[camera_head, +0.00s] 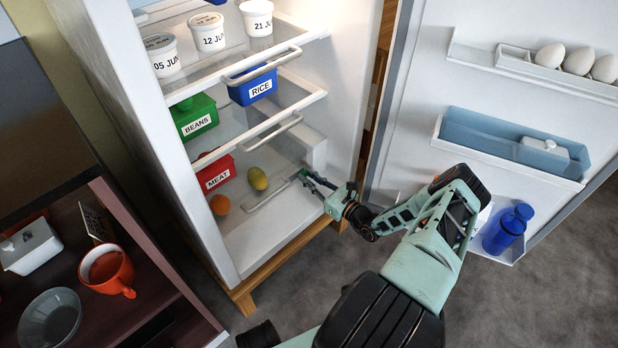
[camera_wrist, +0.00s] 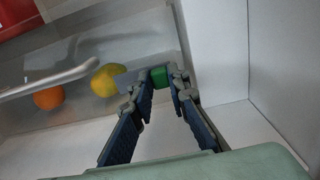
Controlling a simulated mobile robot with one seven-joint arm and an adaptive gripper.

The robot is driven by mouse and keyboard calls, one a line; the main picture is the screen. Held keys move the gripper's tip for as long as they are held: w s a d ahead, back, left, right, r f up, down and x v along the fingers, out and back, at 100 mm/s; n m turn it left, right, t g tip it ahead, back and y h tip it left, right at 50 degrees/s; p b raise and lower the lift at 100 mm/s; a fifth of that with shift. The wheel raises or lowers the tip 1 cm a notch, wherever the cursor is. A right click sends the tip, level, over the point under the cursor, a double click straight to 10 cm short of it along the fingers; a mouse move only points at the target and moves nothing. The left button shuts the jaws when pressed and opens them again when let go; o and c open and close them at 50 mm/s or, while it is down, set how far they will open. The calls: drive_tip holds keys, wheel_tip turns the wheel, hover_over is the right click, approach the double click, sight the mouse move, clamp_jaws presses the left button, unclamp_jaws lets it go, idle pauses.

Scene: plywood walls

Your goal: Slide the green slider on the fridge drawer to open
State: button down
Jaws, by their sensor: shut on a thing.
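The green slider (camera_wrist: 159,77) sits between my gripper's two fingertips in the wrist view. My gripper (camera_wrist: 155,86) is shut on it. In the head view my gripper (camera_head: 305,177) reaches into the lower right of the open fridge, and its fingers mostly cover the slider. The fridge drawer (camera_head: 268,200) is at the bottom of the fridge, with a pale handle bar (camera_wrist: 45,81) in the wrist view. A lemon (camera_head: 257,178) and an orange (camera_head: 220,204) show in the drawer area.
The fridge door (camera_head: 408,120) stands open on the right, holding eggs (camera_head: 578,60) and a blue bottle (camera_head: 508,229). A red MEAT box (camera_head: 215,174) and a green BEANS box (camera_head: 194,117) are on the left inside the fridge. The fridge's inner right wall (camera_wrist: 213,55) is close beside my gripper.

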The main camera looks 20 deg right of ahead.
drive_tip(key=c, duration=1.8)
unclamp_jaws()
drive_tip(key=shift+d, duration=0.2)
drive_tip(key=shift+c, duration=0.2)
drive_tip(key=v, duration=1.2)
drive_tip(key=shift+w+r, duration=0.1)
